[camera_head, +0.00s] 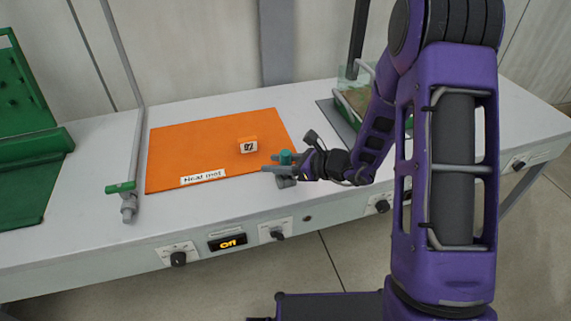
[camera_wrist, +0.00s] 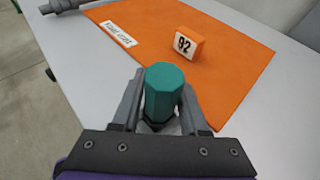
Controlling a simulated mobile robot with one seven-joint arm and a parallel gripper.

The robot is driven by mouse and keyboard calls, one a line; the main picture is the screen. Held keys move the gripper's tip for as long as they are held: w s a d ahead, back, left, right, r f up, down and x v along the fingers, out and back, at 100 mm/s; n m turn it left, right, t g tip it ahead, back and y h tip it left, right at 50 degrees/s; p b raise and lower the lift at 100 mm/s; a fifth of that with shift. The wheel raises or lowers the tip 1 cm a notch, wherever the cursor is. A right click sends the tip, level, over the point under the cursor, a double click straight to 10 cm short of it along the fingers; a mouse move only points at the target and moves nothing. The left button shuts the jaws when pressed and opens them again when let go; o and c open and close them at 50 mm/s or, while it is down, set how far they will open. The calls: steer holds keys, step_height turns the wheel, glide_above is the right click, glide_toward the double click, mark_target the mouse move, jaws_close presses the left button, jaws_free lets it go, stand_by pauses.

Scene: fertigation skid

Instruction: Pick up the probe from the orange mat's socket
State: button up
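The orange mat (camera_head: 190,150) lies on the white bench and carries a white label at its front edge; it also shows in the wrist view (camera_wrist: 240,85). The probe (camera_head: 286,157) has a teal faceted head, at the mat's front right edge in the head view. In the wrist view the teal head (camera_wrist: 163,90) stands upright between the fingers. My gripper (camera_head: 282,168) has a finger close against each side of it and looks shut on it; the gripper also shows in the wrist view (camera_wrist: 160,112). The socket and the probe's lower end are hidden, so I cannot tell whether the probe is seated.
An orange block (camera_head: 248,145) marked 92 stands on the mat. A grey pipe with a green-handled valve (camera_head: 121,187) is left of it. A green rack (camera_head: 25,120) stands far left and a clear-walled box (camera_head: 360,98) at right. Knobs and a lit display (camera_head: 228,241) line the front.

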jaws_close()
steer(key=shift+r, duration=0.15)
